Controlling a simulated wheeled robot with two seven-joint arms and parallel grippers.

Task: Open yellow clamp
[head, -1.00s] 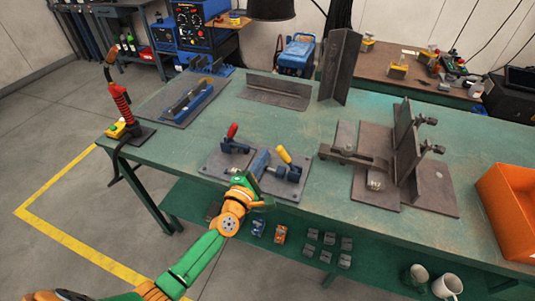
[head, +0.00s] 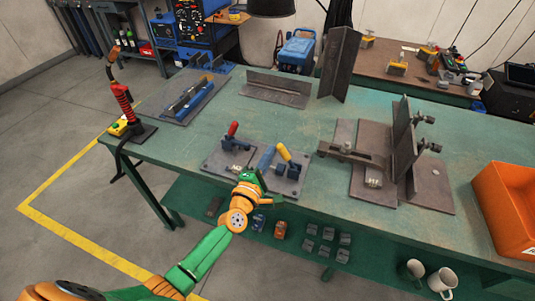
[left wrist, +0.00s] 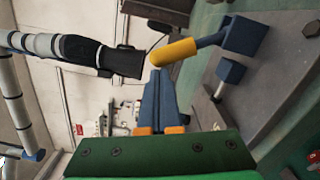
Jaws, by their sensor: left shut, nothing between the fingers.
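The yellow clamp (head: 284,152) is a toggle clamp with a yellow-tipped handle on a blue lever, at the right of a grey fixture plate (head: 222,166). Its handle tilts up and to the left in the head view. My left gripper (head: 266,157) is shut and empty, with its blue fingers just left of the yellow handle. In the left wrist view the shut fingertips (left wrist: 158,74) lie right by the end of the yellow handle (left wrist: 175,52); I cannot tell whether they touch. My right gripper is out of view.
A red-handled clamp (head: 232,130) stands left of the yellow one on the same plate. A steel angle assembly (head: 403,150) stands to the right on the green table (head: 300,117). An orange bin (head: 508,205) is at the far right. A torch (head: 123,98) stands at the left corner.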

